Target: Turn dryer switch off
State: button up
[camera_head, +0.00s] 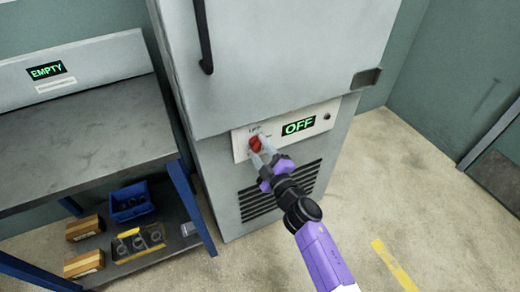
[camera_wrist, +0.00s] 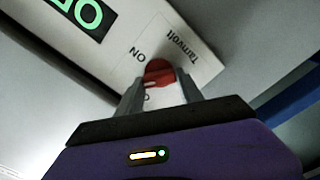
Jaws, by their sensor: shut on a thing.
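The dryer (camera_head: 290,55) is a tall grey cabinet with a white control panel low on its front. A red rotary switch (camera_head: 256,143) sits at the left of the panel, and the display (camera_head: 298,125) beside it reads "OFF" in green. My gripper (camera_head: 262,153) is at the switch with its fingers shut on it. In the wrist view the red switch (camera_wrist: 159,73) shows between the two grey fingertips. "ON" is printed on the panel near it; the other label is partly hidden by my fingers.
A grey workbench (camera_head: 85,135) with an "EMPTY" display stands at the left, close to the dryer. The floor to the right is clear.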

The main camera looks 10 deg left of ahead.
jog(key=n+b, duration=0.1)
jog(key=n, duration=0.6)
jog(key=shift+f, duration=0.2)
dwell(0.5)
jog(key=o, duration=1.4)
jog(key=shift+s, duration=0.1)
jog(key=shift+p+v, duration=2)
jog(key=shift+v, duration=1.85)
